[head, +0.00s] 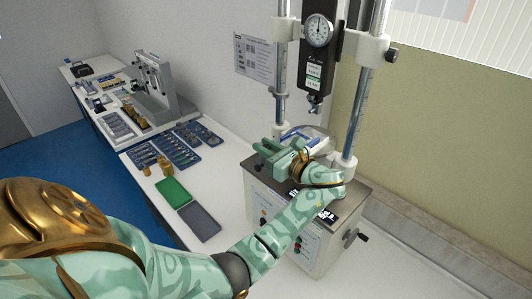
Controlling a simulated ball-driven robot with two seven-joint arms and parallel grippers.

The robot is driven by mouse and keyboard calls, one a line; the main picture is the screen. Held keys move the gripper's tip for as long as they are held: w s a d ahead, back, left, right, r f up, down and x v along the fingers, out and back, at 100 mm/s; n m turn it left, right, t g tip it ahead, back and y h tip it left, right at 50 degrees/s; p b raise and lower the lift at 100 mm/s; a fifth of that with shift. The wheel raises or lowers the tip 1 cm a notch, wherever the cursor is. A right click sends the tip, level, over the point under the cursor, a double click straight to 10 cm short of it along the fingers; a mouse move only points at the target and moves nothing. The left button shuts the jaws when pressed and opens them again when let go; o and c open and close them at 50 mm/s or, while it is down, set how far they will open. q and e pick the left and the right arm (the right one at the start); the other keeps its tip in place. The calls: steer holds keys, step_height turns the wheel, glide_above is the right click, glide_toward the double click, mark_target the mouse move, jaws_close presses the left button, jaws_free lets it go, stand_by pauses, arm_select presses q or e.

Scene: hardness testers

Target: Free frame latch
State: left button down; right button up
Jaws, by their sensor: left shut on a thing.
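A frame tester stands on the bench at the right, with two steel columns (358,118), a dark gauge head (317,60) and a grey base box (262,196). My left arm reaches across to the top of this base. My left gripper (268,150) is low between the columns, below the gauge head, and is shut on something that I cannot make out. A clear, rounded part with blue (318,133) shows just behind the gripper. White clamps (365,48) sit on the columns, the right one with a dark knob (391,55). I cannot tell which part is the latch.
On the left bench are a grey bench tester (160,88), dark blue trays (172,150), brass pieces (165,166), a green mat (173,191) and a grey mat (200,222). A crank (355,237) sticks out of the base's right side. Bare bench lies in front.

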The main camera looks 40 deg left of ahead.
arm_select(q)
steer(key=shift+n+g+b, duration=1.1)
steer(key=shift+n+g, duration=0.1)
steer(key=shift+g, duration=0.6)
steer(key=shift+r, duration=0.1)
steer(key=c, duration=1.3)
jaws_free()
steer(key=shift+a, duration=0.1)
